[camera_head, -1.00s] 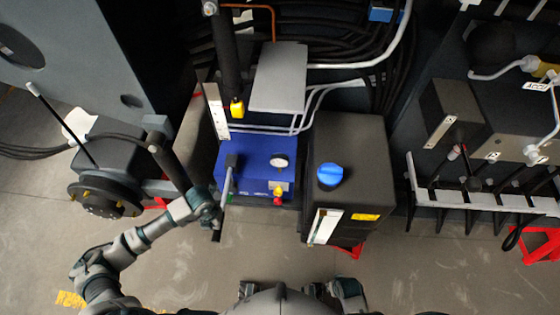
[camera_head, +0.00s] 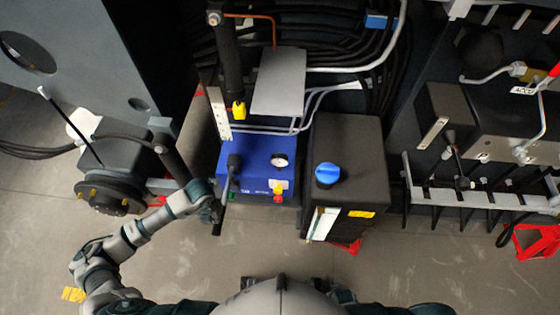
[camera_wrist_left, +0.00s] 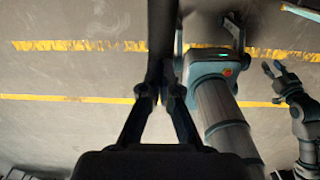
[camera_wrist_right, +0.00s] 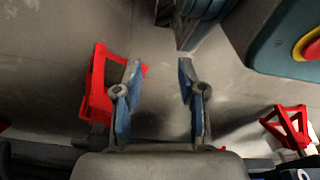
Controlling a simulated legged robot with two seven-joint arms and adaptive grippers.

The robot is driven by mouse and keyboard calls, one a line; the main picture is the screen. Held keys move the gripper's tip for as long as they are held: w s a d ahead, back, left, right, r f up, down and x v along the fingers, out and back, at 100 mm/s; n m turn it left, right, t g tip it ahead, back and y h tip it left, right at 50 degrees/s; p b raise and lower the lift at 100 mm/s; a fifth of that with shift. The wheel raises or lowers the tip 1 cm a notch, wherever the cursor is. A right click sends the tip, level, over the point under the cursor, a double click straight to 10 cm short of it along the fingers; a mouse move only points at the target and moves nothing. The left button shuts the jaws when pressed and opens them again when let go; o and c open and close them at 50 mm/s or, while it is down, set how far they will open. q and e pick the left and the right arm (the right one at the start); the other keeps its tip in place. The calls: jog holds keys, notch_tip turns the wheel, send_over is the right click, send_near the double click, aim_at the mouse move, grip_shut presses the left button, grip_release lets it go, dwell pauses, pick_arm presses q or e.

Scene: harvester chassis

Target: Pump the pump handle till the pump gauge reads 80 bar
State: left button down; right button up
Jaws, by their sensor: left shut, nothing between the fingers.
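The blue pump unit (camera_head: 255,182) stands left of centre in the head view. Its round white pump gauge (camera_head: 279,160) is on top; the needle is too small to read. The dark pump handle (camera_head: 227,188) slants down from a black pivot on the pump's left side. My left gripper (camera_head: 216,212) is at the lower part of the handle, its fingers partly hidden by my wrist. In the left wrist view the left gripper (camera_wrist_left: 160,94) is shut beside a dark bar, with nothing held. My right gripper (camera_wrist_right: 160,68) is open and empty.
A black tank (camera_head: 350,150) with a blue cap (camera_head: 328,174) stands right of the pump. A wheel hub (camera_head: 108,193) is at the left. A dark cylinder (camera_head: 228,65) and hoses lie behind the pump. The floor in front is clear.

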pick_arm(q)
jog(key=shift+f, duration=0.1)
pick_arm(e)
jog(key=shift+w, duration=0.15)
